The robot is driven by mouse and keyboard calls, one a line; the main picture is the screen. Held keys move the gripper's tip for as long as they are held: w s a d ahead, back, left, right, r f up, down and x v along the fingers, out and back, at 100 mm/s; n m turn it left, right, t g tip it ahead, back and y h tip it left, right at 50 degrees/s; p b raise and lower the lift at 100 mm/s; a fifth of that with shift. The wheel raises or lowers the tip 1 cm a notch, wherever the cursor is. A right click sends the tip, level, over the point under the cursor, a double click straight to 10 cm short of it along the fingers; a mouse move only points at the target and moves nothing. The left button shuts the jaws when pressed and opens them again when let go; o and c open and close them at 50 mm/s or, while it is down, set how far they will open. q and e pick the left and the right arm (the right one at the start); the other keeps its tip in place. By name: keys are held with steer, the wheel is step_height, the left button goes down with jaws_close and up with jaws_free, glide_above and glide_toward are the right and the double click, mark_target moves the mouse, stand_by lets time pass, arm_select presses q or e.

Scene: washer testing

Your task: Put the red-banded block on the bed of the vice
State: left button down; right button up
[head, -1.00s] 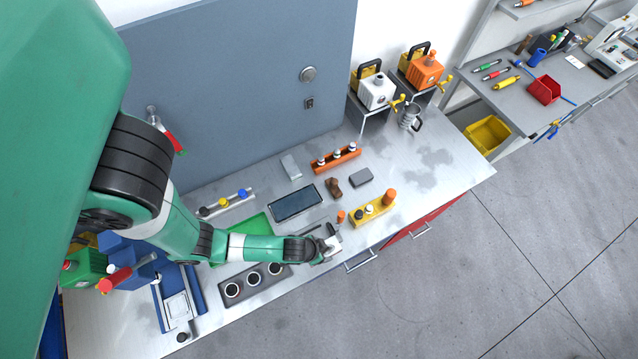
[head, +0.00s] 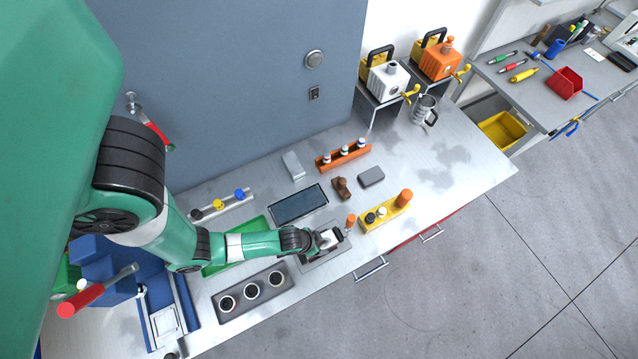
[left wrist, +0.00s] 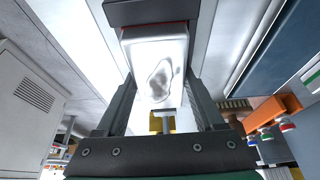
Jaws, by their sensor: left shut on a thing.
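My left gripper (head: 326,239) is shut on a pale metal block with a red edge, near the front edge of the workbench. In the left wrist view the block (left wrist: 158,72) sits between the two fingers, with a red line along its top. In the head view only a small pale part of the block (head: 331,236) shows past the gripper. The blue vice (head: 184,303) is at the lower left of the bench, with a pale flat bed (head: 165,322). My right gripper is not in view.
A grey holder with three round cups (head: 225,318) lies between the gripper and the vice. A green tray (head: 222,263) is partly under my left arm. A yellow block with pegs (head: 372,222) and an orange peg (head: 350,220) stand right of the gripper. A red-handled tool (head: 82,299) shows at the left.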

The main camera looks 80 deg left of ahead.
arm_select(q)
jaws_free()
steer(key=shift+a, duration=0.1)
steer(key=shift+r, duration=0.25)
steer(key=p+v, duration=0.5)
steer(key=v, duration=0.6)
steer(key=shift+s+r+p, duration=0.3)
steer(key=shift+p, duration=0.1)
